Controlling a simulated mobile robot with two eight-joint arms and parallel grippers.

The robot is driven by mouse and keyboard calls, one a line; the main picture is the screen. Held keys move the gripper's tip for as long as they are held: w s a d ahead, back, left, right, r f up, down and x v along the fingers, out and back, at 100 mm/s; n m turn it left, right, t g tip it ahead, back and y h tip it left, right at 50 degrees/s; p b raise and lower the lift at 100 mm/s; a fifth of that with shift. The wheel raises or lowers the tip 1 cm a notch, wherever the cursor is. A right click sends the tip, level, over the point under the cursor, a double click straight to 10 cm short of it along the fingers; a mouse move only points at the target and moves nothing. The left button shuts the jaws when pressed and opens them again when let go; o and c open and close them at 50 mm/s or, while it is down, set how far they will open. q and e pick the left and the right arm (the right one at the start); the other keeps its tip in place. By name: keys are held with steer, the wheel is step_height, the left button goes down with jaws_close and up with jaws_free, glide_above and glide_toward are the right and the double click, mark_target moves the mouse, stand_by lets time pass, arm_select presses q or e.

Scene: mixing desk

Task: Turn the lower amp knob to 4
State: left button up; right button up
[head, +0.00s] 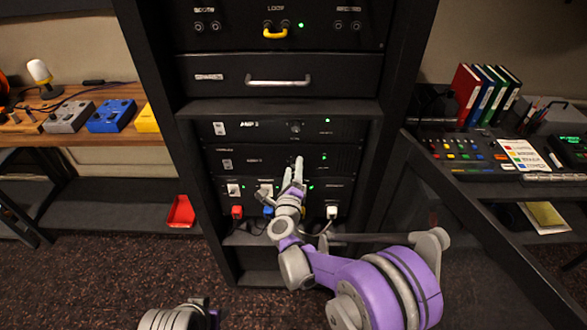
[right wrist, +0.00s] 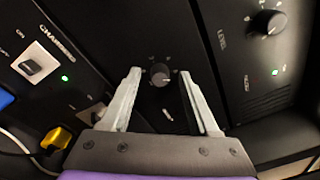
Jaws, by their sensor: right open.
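The lower amp (head: 245,159) is a black panel in the rack, below the upper amp (head: 240,129). Its round dark knob (right wrist: 160,73) shows between the fingertips in the right wrist view. In the head view the fingers mostly hide this knob. My right gripper (head: 294,170) reaches up to the lower amp with its two pale fingers apart. In the right wrist view my right gripper (right wrist: 161,85) has one finger on each side of the knob, with a visible gap on both sides. The knob's scale number is too small to read.
The upper amp's knob (head: 295,127) is just above. A power panel with switches (head: 233,190) and red, blue and white plugs sits below. A drawer with a silver handle (head: 278,82) is above the amps. Desks stand on both sides.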

steer(key=shift+w, duration=0.15)
jaws_close()
stand_by(0.4)
